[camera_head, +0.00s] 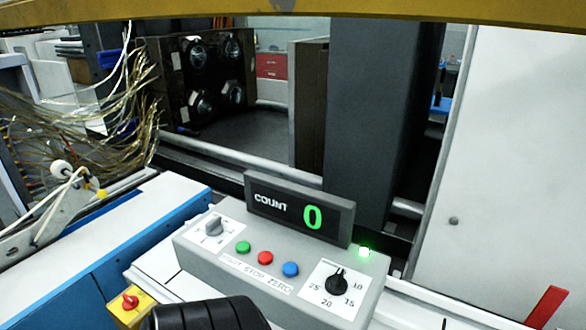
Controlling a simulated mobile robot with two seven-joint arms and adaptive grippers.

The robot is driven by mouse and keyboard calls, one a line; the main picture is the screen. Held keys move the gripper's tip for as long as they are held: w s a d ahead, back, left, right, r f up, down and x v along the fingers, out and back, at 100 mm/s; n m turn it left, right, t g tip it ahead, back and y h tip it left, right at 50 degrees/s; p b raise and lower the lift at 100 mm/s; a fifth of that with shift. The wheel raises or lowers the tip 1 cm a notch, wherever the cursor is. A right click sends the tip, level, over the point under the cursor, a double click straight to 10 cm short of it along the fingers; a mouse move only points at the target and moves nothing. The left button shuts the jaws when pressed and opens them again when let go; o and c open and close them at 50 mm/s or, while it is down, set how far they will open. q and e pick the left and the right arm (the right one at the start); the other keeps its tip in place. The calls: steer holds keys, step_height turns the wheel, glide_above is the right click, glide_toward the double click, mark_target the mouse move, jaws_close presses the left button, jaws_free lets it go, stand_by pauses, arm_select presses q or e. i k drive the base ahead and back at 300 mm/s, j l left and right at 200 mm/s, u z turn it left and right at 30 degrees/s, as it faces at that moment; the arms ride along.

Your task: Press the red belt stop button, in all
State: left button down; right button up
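The grey control box (205,258) stands in the lower middle of the head view. Its red stop button (265,258) sits between a green button (243,247) and a blue button (290,269), with a label strip (256,274) below them reading START STOP ZERO, partly hard to read. The count display (300,207) on the box shows a green 0. A small green lamp (364,252) is lit. A black ribbed part, probably mine, rises at the bottom edge in front of the box, apart from the red button in the picture. No gripper fingertips show.
A black dial (336,282) is right of the buttons and a grey selector knob (213,228) left. A separate red knob on a yellow box (128,303) is at the lower left. A dark column (368,110) stands behind the control box. A yellow beam (420,12) crosses the top.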

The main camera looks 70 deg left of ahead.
mark_target(265, 258)
steer(key=u, duration=2.05)
